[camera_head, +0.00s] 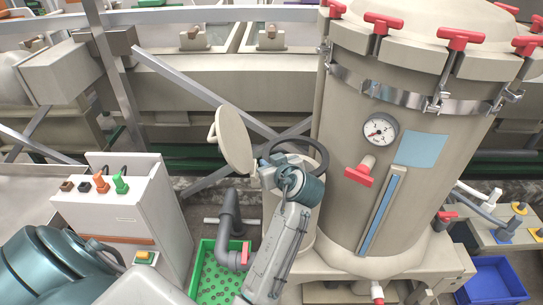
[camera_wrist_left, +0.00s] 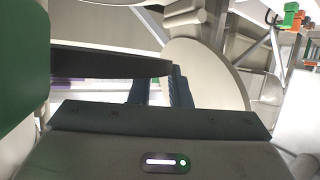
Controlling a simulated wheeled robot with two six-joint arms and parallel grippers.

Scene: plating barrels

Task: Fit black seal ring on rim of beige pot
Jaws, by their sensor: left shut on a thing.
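The black seal ring (camera_head: 298,139) is in my left gripper (camera_head: 283,162), above the small beige pot (camera_head: 304,238). In the left wrist view the ring (camera_wrist_left: 110,64) shows nearly edge-on as a dark band by the fingers (camera_wrist_left: 160,88). The pot's round lid (camera_head: 236,140) stands open, tilted up, just left of the ring; it also shows behind the fingers in the left wrist view (camera_wrist_left: 212,78). My wrist and arm cover much of the pot and its rim. I cannot tell the gap between ring and rim. My right gripper is not in view.
A large beige tank (camera_head: 420,190) with a gauge and red clamps stands close on the right. A grey pipe (camera_head: 228,225) and a green perforated tray (camera_head: 212,278) lie left of the pot. A control box (camera_head: 125,210) with coloured knobs is farther left.

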